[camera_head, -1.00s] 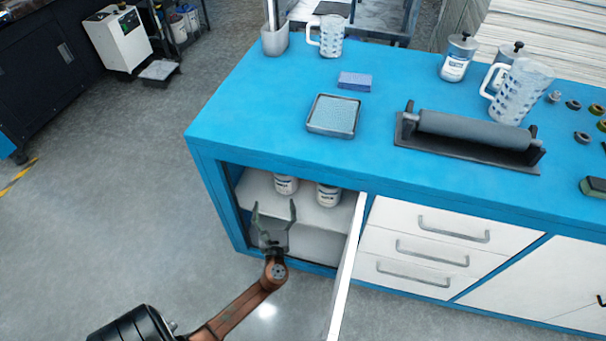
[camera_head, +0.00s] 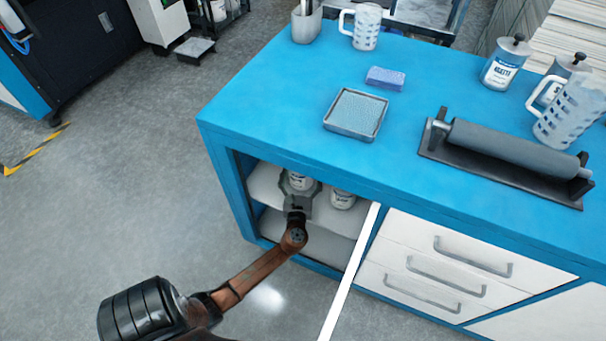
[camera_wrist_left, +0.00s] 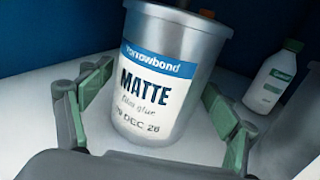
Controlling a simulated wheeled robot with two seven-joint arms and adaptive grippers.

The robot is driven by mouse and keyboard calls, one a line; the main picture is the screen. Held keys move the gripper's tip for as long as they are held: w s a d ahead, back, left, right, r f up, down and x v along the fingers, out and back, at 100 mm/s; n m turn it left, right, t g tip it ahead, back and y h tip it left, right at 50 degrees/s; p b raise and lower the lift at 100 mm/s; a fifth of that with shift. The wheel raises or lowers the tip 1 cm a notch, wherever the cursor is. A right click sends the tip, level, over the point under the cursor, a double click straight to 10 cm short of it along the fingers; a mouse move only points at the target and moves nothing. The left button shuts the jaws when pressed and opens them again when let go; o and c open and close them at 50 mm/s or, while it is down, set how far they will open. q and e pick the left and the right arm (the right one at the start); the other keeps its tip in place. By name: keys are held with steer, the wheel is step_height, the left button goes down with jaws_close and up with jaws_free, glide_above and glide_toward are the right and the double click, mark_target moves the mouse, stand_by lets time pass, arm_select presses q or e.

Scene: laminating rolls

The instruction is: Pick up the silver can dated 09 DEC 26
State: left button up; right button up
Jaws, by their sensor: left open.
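A silver can (camera_wrist_left: 172,75) with a white and blue label reading "Yarrowbond MATTE film glue" stands on the cabinet shelf. Its date line ends in "9 DEC 26"; the first digit is hard to make out. In the head view this can (camera_head: 300,182) is partly hidden by my left gripper. My left gripper (camera_wrist_left: 155,88) is open, one finger on each side of the can's lower body; I cannot tell whether they touch it. My right gripper is not in view.
A white bottle (camera_wrist_left: 273,80) stands behind and to the right on the shelf. The open white cabinet door (camera_head: 350,275) sticks out right of my arm. The blue worktop (camera_head: 270,110) overhangs the shelf. Two more cans, including one labelled can (camera_head: 502,66), stand on the worktop.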

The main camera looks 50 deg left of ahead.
arm_select(q)
steer(key=shift+a+r, duration=0.1)
steer(key=shift+c, duration=0.3)
steer(key=c, duration=1.7)
